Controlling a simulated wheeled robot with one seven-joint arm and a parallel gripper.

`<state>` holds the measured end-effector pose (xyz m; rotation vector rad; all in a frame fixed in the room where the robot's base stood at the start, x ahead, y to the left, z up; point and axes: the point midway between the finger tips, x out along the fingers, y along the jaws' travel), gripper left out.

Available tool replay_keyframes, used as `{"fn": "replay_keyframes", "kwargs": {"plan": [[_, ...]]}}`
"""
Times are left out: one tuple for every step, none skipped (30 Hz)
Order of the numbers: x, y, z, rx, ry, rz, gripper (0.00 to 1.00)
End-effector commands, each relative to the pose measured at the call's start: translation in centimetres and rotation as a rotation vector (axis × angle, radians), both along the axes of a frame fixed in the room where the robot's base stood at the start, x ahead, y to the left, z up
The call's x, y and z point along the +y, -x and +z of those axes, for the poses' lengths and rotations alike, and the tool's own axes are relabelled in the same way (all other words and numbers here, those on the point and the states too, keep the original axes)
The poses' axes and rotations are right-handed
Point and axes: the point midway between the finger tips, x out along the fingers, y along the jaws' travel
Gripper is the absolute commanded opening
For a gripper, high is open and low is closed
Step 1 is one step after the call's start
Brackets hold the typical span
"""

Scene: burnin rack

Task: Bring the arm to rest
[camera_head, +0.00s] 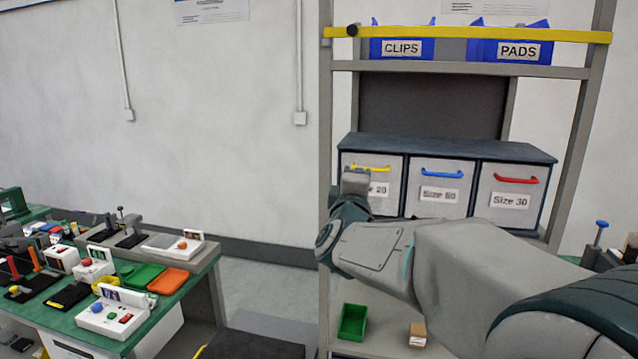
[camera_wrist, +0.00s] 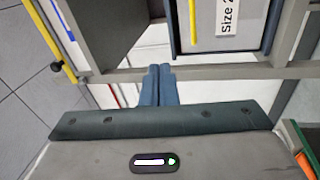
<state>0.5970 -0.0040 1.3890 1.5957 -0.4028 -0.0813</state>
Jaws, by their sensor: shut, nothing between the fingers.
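My arm reaches in from the lower right of the head view, bent at a joint before the rack. My gripper (camera_head: 355,182) is at its far end, in front of the left drawer of the drawer cabinet (camera_head: 450,148). Its fingers are hard to make out there. In the wrist view my gripper (camera_wrist: 159,72) shows two blue-grey fingers side by side, pressed together with nothing between them. The fingers appear near a grey shelf edge (camera_wrist: 215,72), below and left of a drawer labelled "Size 2…" (camera_wrist: 205,35). I cannot tell whether they touch it.
The rack has a yellow bar (camera_head: 560,36) across blue CLIPS (camera_head: 385,47) and PADS (camera_head: 490,48) bins. A green bin (camera_head: 352,322) and a small brown box (camera_head: 418,335) sit low down. A green-topped bench (camera_head: 205,262) with devices stands left; floor shows between.

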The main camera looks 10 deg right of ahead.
Motion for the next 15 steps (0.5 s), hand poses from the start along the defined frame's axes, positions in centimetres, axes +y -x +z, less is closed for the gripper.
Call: {"fn": "replay_keyframes", "kwargs": {"plan": [[0.3, 0.4, -0.5, 0.019, -0.059, 0.049, 0.0], [0.6, 0.6, -0.9, 0.036, -0.103, 0.086, 0.0], [0.9, 1.0, -1.7, 0.063, -0.167, 0.132, 0.0], [1.3, 1.4, -2.3, 0.088, -0.218, 0.167, 0.0], [1.6, 1.8, -2.9, 0.114, -0.269, 0.198, 0.0], [2.0, 2.4, -3.8, 0.153, -0.338, 0.235, 0.0], [2.4, 2.9, -4.5, 0.183, -0.39, 0.259, 0.0], [2.7, 3.5, -5.2, 0.215, -0.441, 0.279, 0.0], [3.0, 4.3, -6.2, 0.26, -0.51, 0.3, 0.0], [3.3, 5.0, -7.0, 0.294, -0.561, 0.311, 0.0], [3.5, 5.7, -7.8, 0.331, -0.612, 0.319, 0.0], [3.7, 6.7, -8.8, 0.379, -0.68, 0.323, 0.0], [3.9, 7.5, -9.6, 0.417, -0.73, 0.321, 0.0], [4.0, 8.4, -10.5, 0.455, -0.781, 0.314, 0.0], [4.1, 9.6, -11.6, 0.505, -0.847, 0.3, 0.0]]}}
